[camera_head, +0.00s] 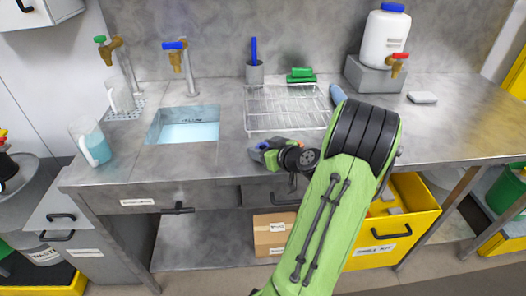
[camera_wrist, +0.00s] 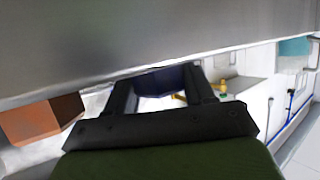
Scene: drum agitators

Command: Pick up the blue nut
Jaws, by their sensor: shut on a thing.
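My gripper (camera_wrist: 163,92) shows in the wrist view with its two dark fingers on either side of a dark blue piece (camera_wrist: 160,80). The fingers are shut on this piece, which looks to be the blue nut. It is in shadow and its top is cut off by a grey metal surface in front, so its full shape is hidden. The fingertips and the nut cannot be made out clearly there.
A sink (camera_head: 184,125), a wire rack (camera_head: 285,108) and a blue-lidded white jug (camera_head: 385,38) are on the counter. A pitcher (camera_head: 92,142) stands at the left. A cardboard box (camera_head: 272,234) and a yellow bin (camera_head: 380,254) are below. The counter's right side is mostly clear.

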